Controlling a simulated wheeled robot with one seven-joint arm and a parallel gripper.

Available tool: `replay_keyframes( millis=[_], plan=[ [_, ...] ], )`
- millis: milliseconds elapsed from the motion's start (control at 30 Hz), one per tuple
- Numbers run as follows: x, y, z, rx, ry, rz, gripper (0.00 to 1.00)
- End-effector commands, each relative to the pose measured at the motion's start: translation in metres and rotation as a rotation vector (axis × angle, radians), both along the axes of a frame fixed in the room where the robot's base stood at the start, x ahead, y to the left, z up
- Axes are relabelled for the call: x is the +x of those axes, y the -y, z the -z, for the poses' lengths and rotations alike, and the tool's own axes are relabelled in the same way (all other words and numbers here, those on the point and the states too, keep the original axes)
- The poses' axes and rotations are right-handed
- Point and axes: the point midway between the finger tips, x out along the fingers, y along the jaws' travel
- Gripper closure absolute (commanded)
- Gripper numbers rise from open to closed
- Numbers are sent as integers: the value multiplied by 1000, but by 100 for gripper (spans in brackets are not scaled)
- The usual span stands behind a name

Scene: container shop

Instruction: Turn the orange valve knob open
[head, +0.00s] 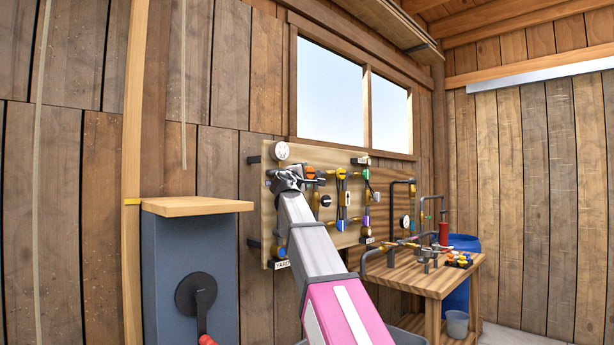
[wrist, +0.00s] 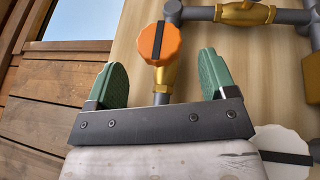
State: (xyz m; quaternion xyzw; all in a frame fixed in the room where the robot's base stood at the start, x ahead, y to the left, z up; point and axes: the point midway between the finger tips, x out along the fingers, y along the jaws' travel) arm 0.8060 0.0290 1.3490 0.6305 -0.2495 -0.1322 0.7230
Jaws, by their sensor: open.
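The orange valve knob (wrist: 159,44) shows in the wrist view. It is a round orange cap with a dark bar across it, on a brass valve body (wrist: 164,77) in a grey pipe. The dark bar stands close to upright in that view, roughly along the pipe. My gripper (wrist: 164,75) is open, with green pads on either side of the pipe line. The knob lies just beyond the fingertips, between their lines, and nothing is held. In the head view my gripper (head: 287,178) is at the valve board, small and partly hidden by my arm.
The wooden valve board (head: 350,157) carries several pipes, a gauge (head: 281,151) and other coloured knobs. In the wrist view a white knob (wrist: 282,150) sits at lower right and another brass valve (wrist: 245,12) at top right. A blue-grey cabinet (head: 188,270) stands left, a workbench (head: 425,277) right.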

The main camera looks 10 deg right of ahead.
Motion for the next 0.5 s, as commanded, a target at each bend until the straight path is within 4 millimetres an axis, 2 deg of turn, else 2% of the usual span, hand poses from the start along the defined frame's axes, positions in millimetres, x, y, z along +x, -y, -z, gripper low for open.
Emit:
replay_keyframes(
  millis=[33,200,333,500],
  plan=[
    [-13,-6,4,1,0,-1,22],
    [-38,-21,10,1,0,-2,22],
    [-48,-28,12,0,0,-1,22],
    [-50,-30,12,0,0,0,22]
  ],
)
